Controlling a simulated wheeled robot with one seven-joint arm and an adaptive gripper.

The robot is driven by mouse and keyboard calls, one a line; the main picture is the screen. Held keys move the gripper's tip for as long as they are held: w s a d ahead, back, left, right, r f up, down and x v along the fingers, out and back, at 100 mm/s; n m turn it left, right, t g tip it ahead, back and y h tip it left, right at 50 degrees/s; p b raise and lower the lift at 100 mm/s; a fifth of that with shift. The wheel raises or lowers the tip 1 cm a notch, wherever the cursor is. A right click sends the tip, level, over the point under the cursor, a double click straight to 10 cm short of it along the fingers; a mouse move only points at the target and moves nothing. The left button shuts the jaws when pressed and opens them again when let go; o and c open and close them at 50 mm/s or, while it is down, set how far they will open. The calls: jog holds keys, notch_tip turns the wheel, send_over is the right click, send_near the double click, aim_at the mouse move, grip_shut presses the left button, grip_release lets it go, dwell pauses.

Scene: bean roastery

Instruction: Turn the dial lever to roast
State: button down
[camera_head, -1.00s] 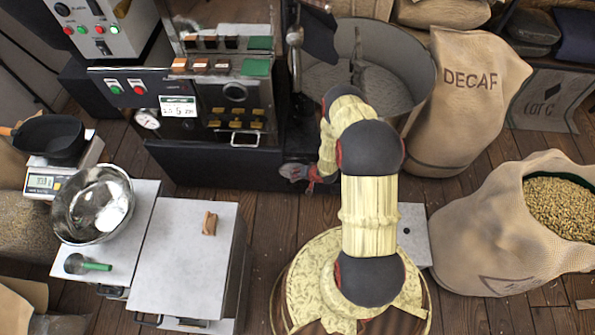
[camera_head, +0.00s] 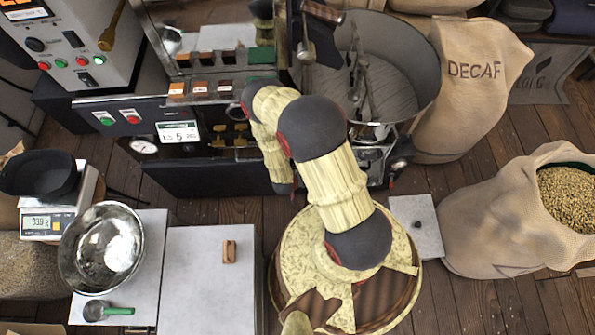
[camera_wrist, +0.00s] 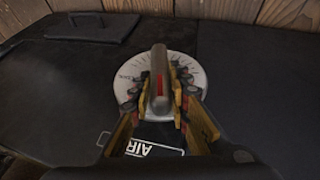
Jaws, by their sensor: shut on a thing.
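In the wrist view, a round pale dial (camera_wrist: 133,70) with marks around its rim sits on a dark panel. The grey dial lever (camera_wrist: 158,65), with a red mark on its near end, stands across the dial, its far end toward the top of the picture. My gripper (camera_wrist: 162,88) is shut on the lever, one finger on each side. The fingers hide parts of the dial, and I cannot read which setting the lever points to. In the head view the gripper and dial are hidden behind my arm.
Below the dial is an AIR label (camera_wrist: 155,150). The roaster front (camera_head: 215,178) stands beside the round cooling bin (camera_head: 408,65). A DECAF sack (camera_head: 470,105) and an open bean sack (camera_head: 490,225) stand right. A steel bowl (camera_head: 98,250) stands left.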

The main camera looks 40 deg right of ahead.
jog(key=shift+w+a+f+n+g+h+b, duration=0.2)
jog(key=shift+a+g+h+b, duration=0.2)
jog(key=shift+h, duration=0.25)
jog(key=shift+w+a+f+n+g+h+b, duration=0.1)
jog(key=shift+w+a+f+g+h+b, duration=0.15)
jog(key=shift+h+b, duration=0.3)
jog(key=shift+r, duration=0.1)
jog(key=c, duration=1.8)
grip_release()
jog(key=shift+d, duration=0.1)
jog(key=shift+o, duration=0.6)
jog(key=shift+r, duration=0.1)
jog(key=w+v, duration=0.1)
jog(key=v, duration=1)
jog(key=shift+s+a+r, duration=0.2)
jog(key=shift+s+a, duration=0.2)
jog(key=shift+s, duration=0.05)
